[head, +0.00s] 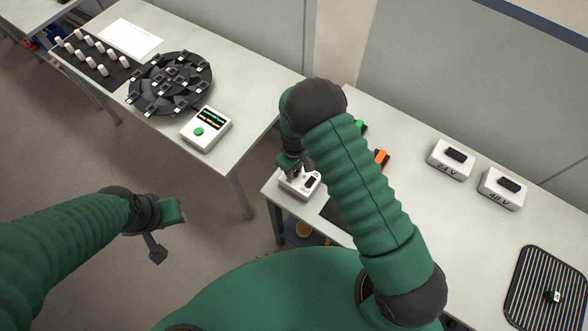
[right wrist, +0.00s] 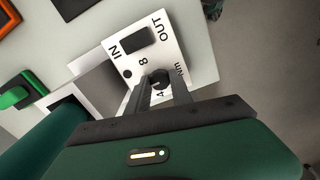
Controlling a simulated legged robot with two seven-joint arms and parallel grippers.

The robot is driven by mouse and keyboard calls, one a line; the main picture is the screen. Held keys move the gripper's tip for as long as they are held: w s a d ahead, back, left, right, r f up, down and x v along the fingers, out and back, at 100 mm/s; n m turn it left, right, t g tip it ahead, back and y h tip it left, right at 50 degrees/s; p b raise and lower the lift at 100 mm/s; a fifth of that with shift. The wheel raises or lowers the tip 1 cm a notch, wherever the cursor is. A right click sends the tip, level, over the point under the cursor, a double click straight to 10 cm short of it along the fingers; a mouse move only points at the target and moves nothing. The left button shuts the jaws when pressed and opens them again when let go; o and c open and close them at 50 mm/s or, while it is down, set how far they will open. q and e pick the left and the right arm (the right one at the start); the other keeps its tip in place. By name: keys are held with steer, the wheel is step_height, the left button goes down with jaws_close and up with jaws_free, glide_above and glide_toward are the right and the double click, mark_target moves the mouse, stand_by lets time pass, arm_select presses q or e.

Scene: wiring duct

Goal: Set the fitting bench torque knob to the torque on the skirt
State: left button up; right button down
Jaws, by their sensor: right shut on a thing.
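The torque box is white and stands at the near left corner of the right-hand bench in the head view (head: 301,186). In the right wrist view its face (right wrist: 172,50) carries the words IN and OUT beside a black rocker, the numbers 8 and 4, and Nm. The dark round torque knob (right wrist: 160,77) sits near the 4 and Nm. My right gripper (right wrist: 162,88) is shut on the knob, fingers on either side. It also shows above the box in the head view (head: 296,164). Its fingers hide part of the dial. My left gripper (head: 157,240) hangs over the floor, away from the benches.
White boxes marked 24 V (head: 450,160) and 48 V (head: 502,188) stand on the right-hand bench, with a ribbed black mat (head: 548,290) near the right edge. The left bench holds a black round tray (head: 140,95), a display box (head: 206,130) and white pegs.

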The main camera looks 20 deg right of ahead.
steer(key=c, duration=1.1)
jaws_free()
steer(key=shift+c, duration=0.2)
steer(key=shift+r, duration=0.1)
step_height(320, 180, up, 17)
steer(key=b, duration=0.3)
steer(key=shift+f, duration=0.2)
